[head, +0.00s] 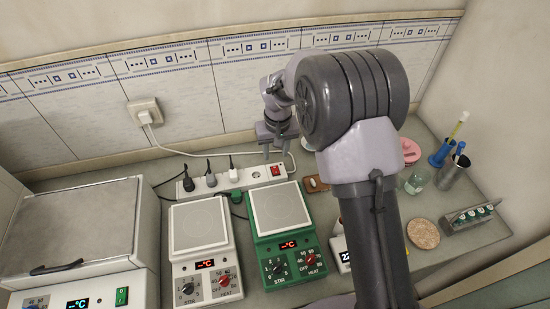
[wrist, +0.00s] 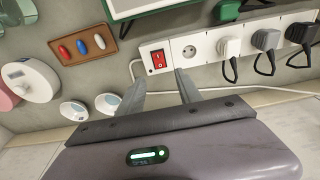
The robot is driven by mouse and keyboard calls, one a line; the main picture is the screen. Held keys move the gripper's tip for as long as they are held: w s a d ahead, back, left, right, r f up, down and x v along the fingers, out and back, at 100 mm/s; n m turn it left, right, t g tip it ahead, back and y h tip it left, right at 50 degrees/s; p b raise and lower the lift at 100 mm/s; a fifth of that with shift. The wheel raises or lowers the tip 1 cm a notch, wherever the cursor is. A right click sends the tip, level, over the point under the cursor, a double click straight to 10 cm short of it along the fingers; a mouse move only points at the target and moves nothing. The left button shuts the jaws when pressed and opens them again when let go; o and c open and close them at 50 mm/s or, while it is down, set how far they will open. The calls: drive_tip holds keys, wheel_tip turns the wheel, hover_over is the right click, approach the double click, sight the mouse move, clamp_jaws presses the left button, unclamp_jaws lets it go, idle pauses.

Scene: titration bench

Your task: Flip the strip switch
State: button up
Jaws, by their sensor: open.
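The white power strip (head: 259,176) lies on the bench near the back wall, with its red rocker switch (head: 276,170) at the right end. In the wrist view the red switch (wrist: 158,60) sits at the left end of the strip (wrist: 180,55). My gripper (head: 274,146) is just behind that end of the strip in the head view. In the wrist view my gripper (wrist: 160,79) has its two fingers spread, with the switch just beyond the gap between the tips. Nothing is between the fingers. Contact with the strip cannot be told.
Several plugs (wrist: 266,40) fill other sockets of the strip. A green hotplate (head: 283,237) and a white one (head: 200,240) stand in front. A brown tray with pills (wrist: 82,46) lies beside the strip. A white cord (wrist: 250,97) runs behind it.

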wheel_tip(320, 180, up, 10)
drive_tip(key=s+p, duration=0.1)
drive_tip(key=p, duration=0.1)
drive_tip(key=shift+s+d, duration=0.15)
drive_tip(key=s+d+r+m+t+y+b, duration=0.1)
drive_tip(key=s+d+r+m+b, duration=0.1)
drive_tip(key=s+d+r+b, duration=0.45)
drive_tip(key=s+d+r+m+t+b, duration=0.1)
drive_tip(key=s+d+r+m, duration=0.15)
drive_tip(key=s, duration=0.75)
drive_tip(key=s+d+f+m+t+b, duration=0.1)
drive_tip(key=s+f, duration=0.1)
drive_tip(key=s, duration=0.4)
drive_tip(key=s+d+f+m+t+b, duration=0.1)
drive_tip(key=s+f+m, duration=0.1)
drive_tip(key=s, duration=0.5)
drive_tip(key=shift+d+f+y+b, duration=0.2)
drive_tip(key=shift+d+y+b, duration=0.1)
drive_tip(key=shift+d+b, duration=0.05)
